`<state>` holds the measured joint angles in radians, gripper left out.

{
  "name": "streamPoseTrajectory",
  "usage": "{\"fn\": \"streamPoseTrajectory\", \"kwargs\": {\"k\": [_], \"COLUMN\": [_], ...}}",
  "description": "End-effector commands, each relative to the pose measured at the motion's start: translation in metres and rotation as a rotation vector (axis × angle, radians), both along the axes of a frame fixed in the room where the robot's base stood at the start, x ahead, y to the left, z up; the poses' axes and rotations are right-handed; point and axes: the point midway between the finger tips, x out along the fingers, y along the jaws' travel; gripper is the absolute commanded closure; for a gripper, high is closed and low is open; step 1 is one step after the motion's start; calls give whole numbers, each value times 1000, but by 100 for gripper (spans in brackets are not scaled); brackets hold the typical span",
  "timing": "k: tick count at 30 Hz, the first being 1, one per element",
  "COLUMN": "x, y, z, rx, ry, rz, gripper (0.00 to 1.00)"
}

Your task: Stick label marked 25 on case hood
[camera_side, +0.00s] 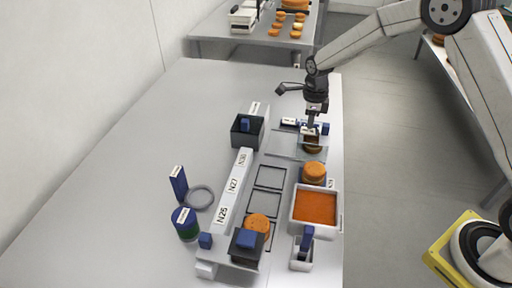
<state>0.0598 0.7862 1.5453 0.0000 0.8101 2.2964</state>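A label reading N25 (222,213) lies on the near end of a long white sloped strip, with N27 (233,184) and another label (243,158) further along. Which part is the case hood is not clear: one dark box with a blue knob (247,250) stands at the strip's near end, and another dark box (243,137) stands at its far end. My gripper (310,128) points down over a clear plate (285,146) at the back right, close above a brown-orange round (312,145). Its fingertips are too small to read.
An orange-filled white tray (316,207) stands at right, with stacked orange rounds (314,172) behind it. Square dark frames (269,178) lie mid-table. A blue-green can (186,224), grey ring (199,197) and blue block (179,183) stand at left. The table's left side is clear.

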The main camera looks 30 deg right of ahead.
Motion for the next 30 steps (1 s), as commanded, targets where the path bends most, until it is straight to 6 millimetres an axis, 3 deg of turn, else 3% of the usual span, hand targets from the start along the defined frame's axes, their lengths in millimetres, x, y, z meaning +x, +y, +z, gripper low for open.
{"fn": "streamPoseTrajectory", "kwargs": {"k": [30], "x": [0], "y": [0], "z": [-11], "rx": [0], "ry": [0], "rz": [0], "gripper": [100]}}
